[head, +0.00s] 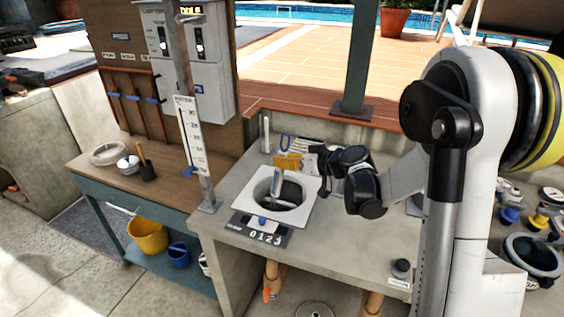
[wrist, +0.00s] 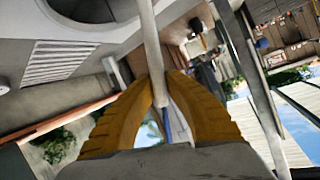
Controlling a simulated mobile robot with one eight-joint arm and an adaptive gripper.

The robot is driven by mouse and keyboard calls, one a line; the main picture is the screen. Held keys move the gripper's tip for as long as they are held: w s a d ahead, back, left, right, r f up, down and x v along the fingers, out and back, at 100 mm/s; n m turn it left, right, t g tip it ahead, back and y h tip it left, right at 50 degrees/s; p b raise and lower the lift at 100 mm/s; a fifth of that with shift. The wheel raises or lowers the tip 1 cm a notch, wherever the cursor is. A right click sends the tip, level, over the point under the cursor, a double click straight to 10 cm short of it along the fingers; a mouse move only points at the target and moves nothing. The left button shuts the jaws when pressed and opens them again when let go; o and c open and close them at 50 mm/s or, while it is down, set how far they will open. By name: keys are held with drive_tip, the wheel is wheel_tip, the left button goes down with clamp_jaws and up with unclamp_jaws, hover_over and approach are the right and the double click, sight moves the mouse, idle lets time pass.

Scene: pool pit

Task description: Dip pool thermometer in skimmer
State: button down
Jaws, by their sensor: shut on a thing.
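The pool thermometer (head: 276,181) is a slim pale tube with blue on it. My gripper (head: 286,162), with yellow fingers, is shut on it. In the wrist view the pale tube (wrist: 150,45) runs between the fingers (wrist: 158,88). A blue loop (head: 284,142) shows just above the fingers in the head view. The skimmer is a white square plate (head: 303,188) with a round dark opening, on the grey counter. The thermometer's lower part, slightly tilted, appears over or within this opening; I cannot tell how deep its tip is. The skimmer plate also shows at upper left in the wrist view (wrist: 20,18).
A number plate reading 0123 (head: 262,232) lies before the skimmer. A white upright tube (head: 266,134) and a slotted grille (head: 300,145) are behind it. A post with a scale (head: 190,136) stands left.

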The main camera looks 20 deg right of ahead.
sight(282, 153)
drive_tip(key=shift+r+p, duration=1.15)
drive_tip(key=shift+r, duration=0.7)
drive_tip(key=s+a+m+t+h, duration=0.1)
drive_tip(key=s+a+m+h, duration=0.1)
drive_tip(key=s, duration=0.9)
drive_tip(key=shift+s+a+r+m+t+h, duration=0.25)
drive_tip(key=shift+r+m+h, duration=0.2)
drive_tip(key=shift+h, duration=0.25)
